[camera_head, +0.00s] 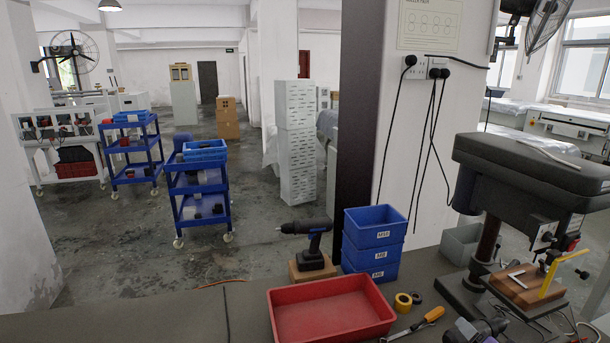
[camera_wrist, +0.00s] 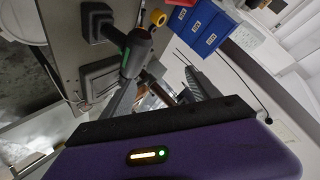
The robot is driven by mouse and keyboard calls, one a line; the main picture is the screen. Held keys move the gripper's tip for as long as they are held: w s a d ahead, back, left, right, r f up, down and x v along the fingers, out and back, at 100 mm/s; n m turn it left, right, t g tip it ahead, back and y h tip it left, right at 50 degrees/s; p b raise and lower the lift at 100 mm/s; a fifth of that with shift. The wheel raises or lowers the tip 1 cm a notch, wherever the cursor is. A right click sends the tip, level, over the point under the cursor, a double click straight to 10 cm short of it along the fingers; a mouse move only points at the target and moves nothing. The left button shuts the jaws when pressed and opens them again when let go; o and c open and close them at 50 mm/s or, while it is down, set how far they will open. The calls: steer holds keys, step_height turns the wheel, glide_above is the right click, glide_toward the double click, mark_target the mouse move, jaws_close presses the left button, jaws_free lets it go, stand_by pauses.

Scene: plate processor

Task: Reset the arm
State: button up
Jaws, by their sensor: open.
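My gripper (camera_wrist: 160,82) shows in the wrist view, with its purple body across the bottom. Its two dark grey fingers are spread apart, with nothing seen held between them. A cordless drill (camera_wrist: 136,50) with a black base appears beyond the left finger; I cannot tell whether they touch. My gripper and arm are not clearly seen in the head view.
In the head view, a red tray (camera_head: 330,308), stacked blue bins (camera_head: 372,243) and a black drill (camera_head: 309,243) stand on the bench. A drill press (camera_head: 530,170) stands at right. Yellow tape (camera_head: 403,302) and an orange-handled tool (camera_head: 433,314) lie nearby. Blue carts (camera_head: 197,190) stand behind.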

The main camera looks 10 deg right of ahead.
steer(key=s+a+n+t+y+b, duration=0.5)
steer(key=s+a+n, duration=0.6)
steer(key=s+a, duration=0.95)
steer(key=s+a+f, duration=0.2)
steer(key=s+a, duration=0.1)
steer(key=s, duration=0.3)
steer(key=s+a+f+n+g, duration=0.1)
steer(key=s+a+f, duration=0.1)
steer(key=s, duration=0.5)
steer(key=shift+a+g+b, duration=0.3)
steer(key=shift+a+b, duration=0.05)
steer(key=shift+a, duration=0.15)
